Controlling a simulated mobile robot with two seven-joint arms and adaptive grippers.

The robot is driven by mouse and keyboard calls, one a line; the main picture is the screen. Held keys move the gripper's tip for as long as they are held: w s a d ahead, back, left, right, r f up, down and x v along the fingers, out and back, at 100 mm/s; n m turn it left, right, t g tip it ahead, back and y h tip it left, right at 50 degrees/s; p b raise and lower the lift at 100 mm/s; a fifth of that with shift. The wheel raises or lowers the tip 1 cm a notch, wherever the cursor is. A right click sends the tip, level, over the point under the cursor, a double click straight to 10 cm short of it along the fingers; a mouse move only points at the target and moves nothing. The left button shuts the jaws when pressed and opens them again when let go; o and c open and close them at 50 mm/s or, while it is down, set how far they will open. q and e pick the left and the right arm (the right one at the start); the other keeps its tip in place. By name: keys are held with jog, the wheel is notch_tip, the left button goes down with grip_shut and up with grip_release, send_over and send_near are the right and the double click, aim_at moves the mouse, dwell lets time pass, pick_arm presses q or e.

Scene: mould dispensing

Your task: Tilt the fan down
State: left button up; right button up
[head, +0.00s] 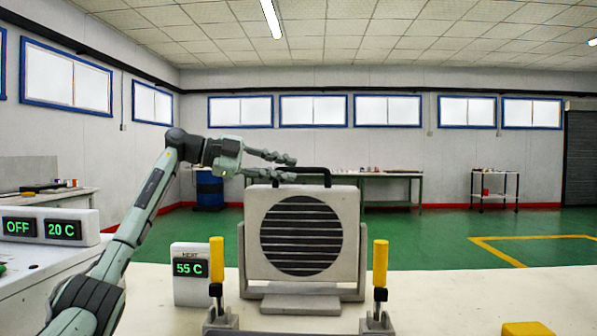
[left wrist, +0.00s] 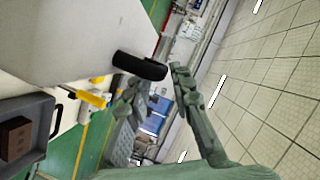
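The fan (head: 349,228) is a pale grey box with a round, dark slatted grille, standing in a grey stand on the white table. It looks about upright. A black handle (head: 318,170) spans its top. My left gripper (head: 290,168) is at the left end of this handle, its two fingers apart, one above the other. In the left wrist view the fingers (left wrist: 158,84) are spread, with the black handle (left wrist: 140,66) close to their tips. I cannot tell whether they touch it. My right gripper is not in view.
Two yellow-handled clamps (head: 217,262) (head: 380,265) stand in front of the fan, left and right. A display reading 55 C (head: 191,268) stands to its left. A yellow block (head: 527,328) lies at the front right.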

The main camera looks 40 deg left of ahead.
pick_arm(q)
jog(key=shift+x, duration=1.9)
grip_shut()
